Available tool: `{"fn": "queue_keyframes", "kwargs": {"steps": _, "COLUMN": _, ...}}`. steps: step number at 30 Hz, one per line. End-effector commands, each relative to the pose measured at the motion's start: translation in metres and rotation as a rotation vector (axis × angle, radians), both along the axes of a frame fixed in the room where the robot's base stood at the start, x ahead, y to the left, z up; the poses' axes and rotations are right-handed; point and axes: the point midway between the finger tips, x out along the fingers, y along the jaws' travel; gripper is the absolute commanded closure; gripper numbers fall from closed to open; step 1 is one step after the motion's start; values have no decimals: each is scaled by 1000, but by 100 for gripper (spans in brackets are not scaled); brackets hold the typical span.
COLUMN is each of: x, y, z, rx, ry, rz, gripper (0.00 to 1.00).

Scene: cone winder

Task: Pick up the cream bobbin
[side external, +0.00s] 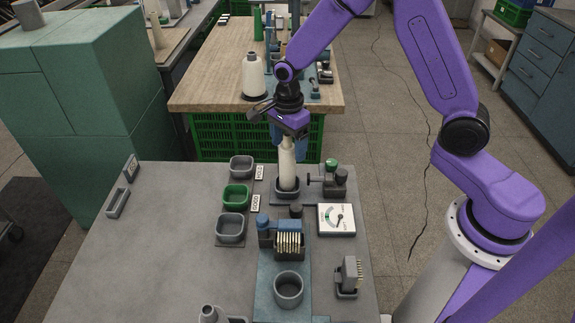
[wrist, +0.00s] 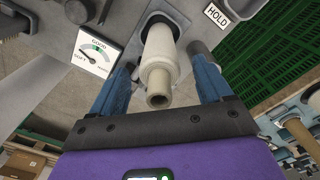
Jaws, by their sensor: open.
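The cream bobbin (side external: 287,165) stands upright in a dark grey holder (side external: 287,190) at the far end of the grey table. In the wrist view the bobbin (wrist: 160,65) shows its open tube end toward me. My gripper (side external: 286,140) is above it, pointing down. In the wrist view my gripper (wrist: 160,82) is open, with one blue finger on each side of the bobbin and a visible gap on both sides. The bobbin's lower end is inside the holder and hidden.
A white dial gauge (side external: 337,219) lies right of the bobbin, with a small clamp device (side external: 330,182) behind it. Grey and green trays (side external: 236,196) stand to the left. A rack of pale pins (side external: 289,244) is nearer.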

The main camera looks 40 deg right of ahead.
Motion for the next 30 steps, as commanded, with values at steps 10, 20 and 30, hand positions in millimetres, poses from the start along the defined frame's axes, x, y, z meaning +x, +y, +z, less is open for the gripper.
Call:
{"fn": "queue_keyframes", "kwargs": {"steps": 10, "x": 0, "y": 0, "z": -3, "rx": 0, "ry": 0, "rz": 0, "gripper": 41}}
{"fn": "queue_keyframes", "kwargs": {"steps": 20, "x": 0, "y": 0, "z": -3, "rx": 0, "ry": -1, "rz": 0, "gripper": 81}}
{"fn": "queue_keyframes", "kwargs": {"steps": 30, "x": 1, "y": 0, "z": 11, "rx": 1, "ry": -3, "rz": 0, "gripper": 81}}
